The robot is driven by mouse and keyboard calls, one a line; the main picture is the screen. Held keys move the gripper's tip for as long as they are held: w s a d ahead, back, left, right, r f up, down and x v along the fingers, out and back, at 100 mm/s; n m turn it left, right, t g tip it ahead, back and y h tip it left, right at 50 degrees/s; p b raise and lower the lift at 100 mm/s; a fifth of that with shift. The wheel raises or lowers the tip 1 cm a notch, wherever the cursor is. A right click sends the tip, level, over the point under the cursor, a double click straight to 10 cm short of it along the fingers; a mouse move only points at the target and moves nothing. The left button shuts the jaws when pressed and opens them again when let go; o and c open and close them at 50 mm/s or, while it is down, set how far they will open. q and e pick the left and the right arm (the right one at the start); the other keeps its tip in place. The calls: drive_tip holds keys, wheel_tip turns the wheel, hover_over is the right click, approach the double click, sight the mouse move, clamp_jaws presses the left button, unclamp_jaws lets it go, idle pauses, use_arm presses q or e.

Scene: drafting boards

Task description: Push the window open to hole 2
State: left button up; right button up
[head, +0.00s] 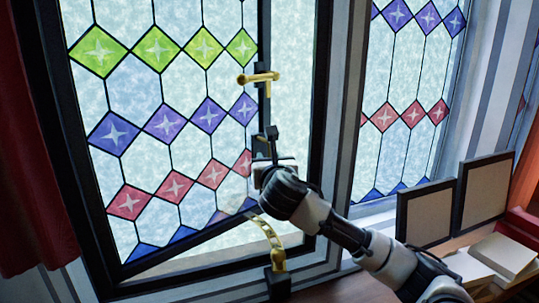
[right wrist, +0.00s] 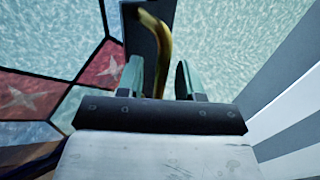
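The leaded stained-glass window (head: 165,130) has a dark frame and stands swung partly outward, its lower edge slanting away from the sill. A brass handle (head: 262,78) is on its right stile. A curved brass stay with holes (head: 268,232) runs from the sash bottom to a dark bracket (head: 278,283) on the sill; which hole is engaged cannot be told. My right gripper (head: 267,138) is at the right stile, below the handle. In the right wrist view its fingers (right wrist: 160,80) are apart, with a bent brass bar (right wrist: 162,48) and dark frame between or just beyond them; contact is unclear. My left gripper is out of view.
A second stained-glass window (head: 405,90) is to the right, beyond a striped wall strip. A red curtain (head: 30,150) hangs at the left edge.

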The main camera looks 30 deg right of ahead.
drive_tip(key=shift+w+d, duration=0.1)
drive_tip(key=shift+w, duration=0.05)
clamp_jaws()
